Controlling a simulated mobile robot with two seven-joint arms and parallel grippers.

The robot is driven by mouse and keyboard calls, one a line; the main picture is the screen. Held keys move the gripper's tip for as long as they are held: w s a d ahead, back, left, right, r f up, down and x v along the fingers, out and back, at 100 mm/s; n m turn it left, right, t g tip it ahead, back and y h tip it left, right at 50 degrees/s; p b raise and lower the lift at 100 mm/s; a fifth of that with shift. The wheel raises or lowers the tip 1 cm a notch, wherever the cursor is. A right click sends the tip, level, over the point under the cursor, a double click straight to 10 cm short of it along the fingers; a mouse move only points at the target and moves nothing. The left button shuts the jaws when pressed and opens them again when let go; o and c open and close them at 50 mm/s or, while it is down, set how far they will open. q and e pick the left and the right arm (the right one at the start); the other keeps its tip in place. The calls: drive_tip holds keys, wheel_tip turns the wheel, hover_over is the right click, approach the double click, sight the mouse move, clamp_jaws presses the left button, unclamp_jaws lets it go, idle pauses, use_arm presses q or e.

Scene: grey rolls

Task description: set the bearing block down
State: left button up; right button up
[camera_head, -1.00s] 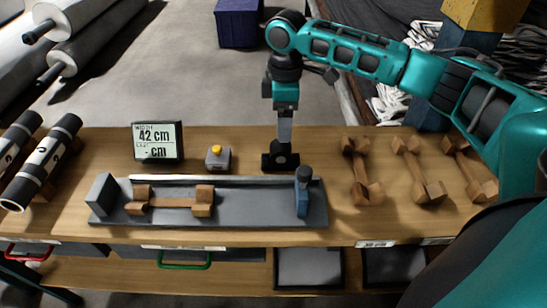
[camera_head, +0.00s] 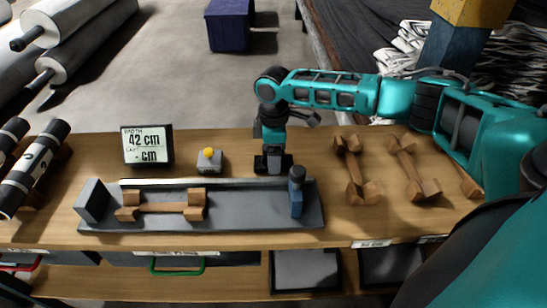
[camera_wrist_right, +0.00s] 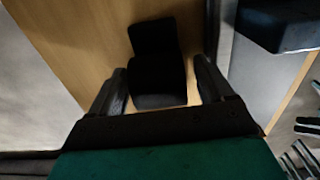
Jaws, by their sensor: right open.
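The black bearing block (camera_head: 273,164) stands on the wooden table, just behind the grey fixture tray. My right gripper (camera_head: 273,150) points down directly over it. In the right wrist view the block (camera_wrist_right: 158,80) lies between the two spread fingers (camera_wrist_right: 160,78), with visible room on both sides. The right gripper is open. The head view is too coarse to show the finger gaps. My left gripper is not in view.
The grey tray (camera_head: 240,216) holds a wooden spool piece (camera_head: 165,208) and a blue post (camera_head: 296,195). A display (camera_head: 147,146) and a yellow-button box (camera_head: 209,160) stand left of the block. Wooden pieces (camera_head: 355,170) lie to the right.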

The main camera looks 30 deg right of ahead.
drive_tip(key=shift+w+r, duration=0.1)
clamp_jaws()
idle(0.6)
